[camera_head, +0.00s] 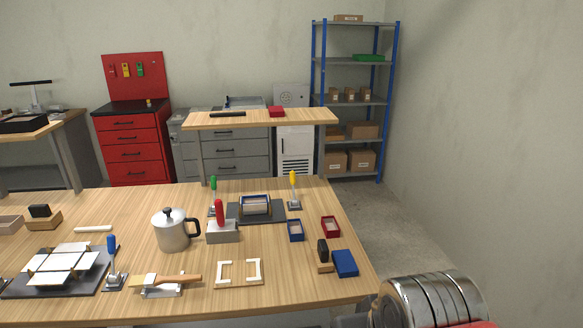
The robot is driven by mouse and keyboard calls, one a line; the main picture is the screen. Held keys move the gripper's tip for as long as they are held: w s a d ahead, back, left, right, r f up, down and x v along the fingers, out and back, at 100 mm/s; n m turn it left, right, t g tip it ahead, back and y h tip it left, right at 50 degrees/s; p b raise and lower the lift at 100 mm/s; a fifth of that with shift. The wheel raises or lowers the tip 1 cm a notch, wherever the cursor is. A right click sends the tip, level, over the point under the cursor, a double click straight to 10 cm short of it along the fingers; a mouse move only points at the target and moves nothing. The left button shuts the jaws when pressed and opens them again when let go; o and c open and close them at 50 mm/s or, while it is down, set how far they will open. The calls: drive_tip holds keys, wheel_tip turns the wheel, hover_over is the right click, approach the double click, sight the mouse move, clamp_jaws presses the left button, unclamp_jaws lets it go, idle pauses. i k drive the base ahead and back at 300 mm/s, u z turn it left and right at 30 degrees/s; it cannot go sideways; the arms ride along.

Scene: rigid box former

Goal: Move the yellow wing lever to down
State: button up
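The yellow wing lever (293,181) stands near the far right part of the wooden table, its yellow grip upright on a small metal base. It is just right of the box former, a dark grey plate (235,213) with a blue-edged block in its middle. A green-gripped lever (213,184) stands upright at the plate's left side. A red-gripped lever (219,213) stands on a grey block in front of the plate. My gripper is not in view.
My metal arm link fills the bottom right corner. A metal pot (171,232) stands left of the former. A blue tray (296,230), a red tray (330,226) and a blue box (345,263) lie in front of the yellow lever. A raised wooden shelf (300,119) stands behind.

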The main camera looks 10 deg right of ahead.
sight(293, 175)
drive_tip(key=u, duration=0.05)
drive_tip(key=i, duration=0.85)
